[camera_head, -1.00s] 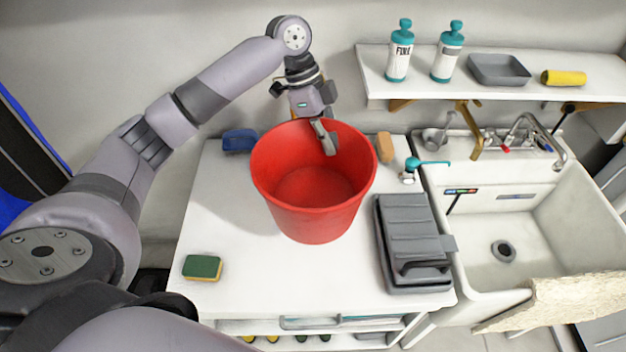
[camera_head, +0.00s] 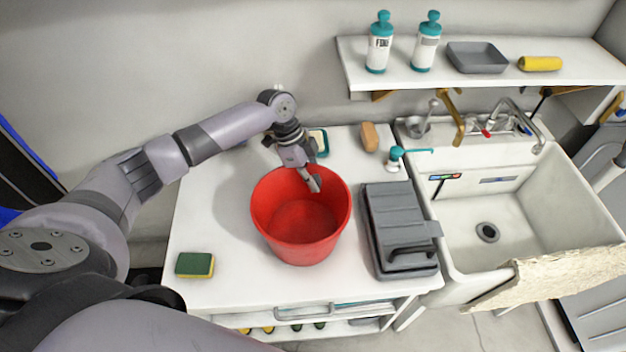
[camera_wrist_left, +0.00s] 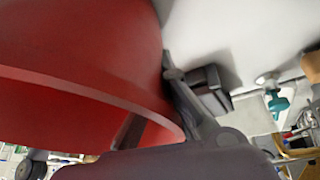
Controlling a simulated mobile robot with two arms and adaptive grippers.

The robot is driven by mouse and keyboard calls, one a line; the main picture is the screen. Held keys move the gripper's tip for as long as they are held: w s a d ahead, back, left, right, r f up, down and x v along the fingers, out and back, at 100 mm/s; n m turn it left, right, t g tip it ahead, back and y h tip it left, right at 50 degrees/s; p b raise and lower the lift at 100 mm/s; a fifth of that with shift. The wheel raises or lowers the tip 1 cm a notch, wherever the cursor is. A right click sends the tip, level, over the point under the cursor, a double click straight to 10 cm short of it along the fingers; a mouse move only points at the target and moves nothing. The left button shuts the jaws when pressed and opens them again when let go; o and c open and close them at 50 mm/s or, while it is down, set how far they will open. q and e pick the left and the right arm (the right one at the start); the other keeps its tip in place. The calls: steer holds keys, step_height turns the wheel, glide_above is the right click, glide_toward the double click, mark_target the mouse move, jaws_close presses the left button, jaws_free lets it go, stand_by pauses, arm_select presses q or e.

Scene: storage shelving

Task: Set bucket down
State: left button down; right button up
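The red bucket (camera_head: 300,248) is upright over the white counter top (camera_head: 230,285), left of the grey lidded box. My left gripper (camera_head: 311,182) comes down from behind onto the bucket's back rim, with one finger showing inside the bucket. In the left wrist view the bucket's red wall (camera_wrist_left: 80,60) fills the upper left, and its rim runs between the fingers of my left gripper (camera_wrist_left: 165,115), which is shut on it. The bucket's base looks at or very near the counter; I cannot tell whether it touches. My right gripper is not in view.
A grey lidded box (camera_head: 400,225) is close on the bucket's right. A green and yellow sponge (camera_head: 195,265) lies front left. A brown block (camera_head: 369,137) and a teal-topped bottle (camera_head: 394,160) stand behind. The sink (camera_head: 520,210) is at right. The counter left of the bucket is clear.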

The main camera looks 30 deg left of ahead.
arm_select(q)
steer(key=c, duration=1.8)
jaws_free()
steer(key=b+v, duration=0.1)
steer(key=v, duration=1.1)
steer(key=shift+b, duration=0.3)
